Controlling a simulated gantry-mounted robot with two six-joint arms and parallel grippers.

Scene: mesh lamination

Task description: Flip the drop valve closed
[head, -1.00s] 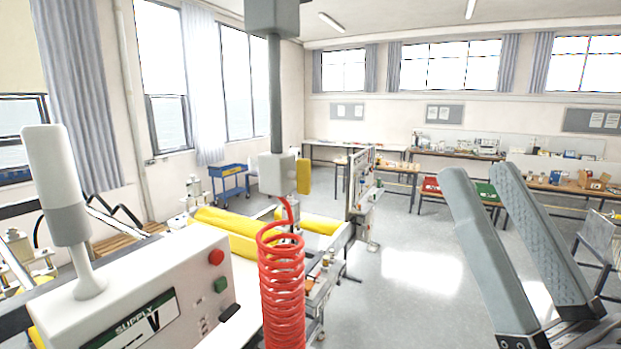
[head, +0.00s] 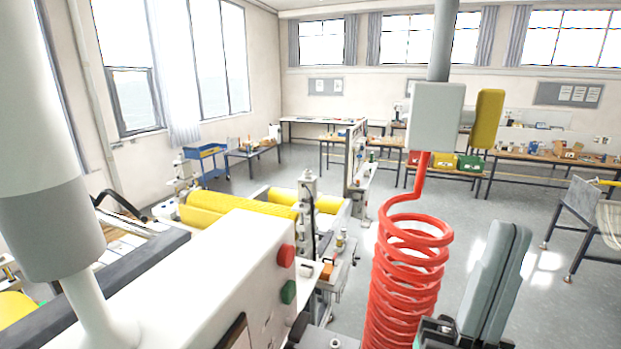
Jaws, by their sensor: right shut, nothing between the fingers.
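The drop valve (head: 437,117) is a pale grey block on the dark vertical pipe, at the upper right of the head view. Its yellow lever (head: 487,118) stands upright at the block's right side, roughly in line with the pipe. A red coiled hose (head: 412,262) hangs below the block. My right gripper (head: 513,232) is at the lower right, its grey fingers pointing up. It is shut and empty, below and a little right of the lever, with a visible gap between them. My left gripper is not in view.
A white machine housing (head: 205,285) with a red button (head: 286,255) and a green button (head: 288,291) fills the lower left. A large white and grey post (head: 45,190) stands at the left. A wheeled cart (head: 590,225) is at the right. Open floor lies behind my right gripper.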

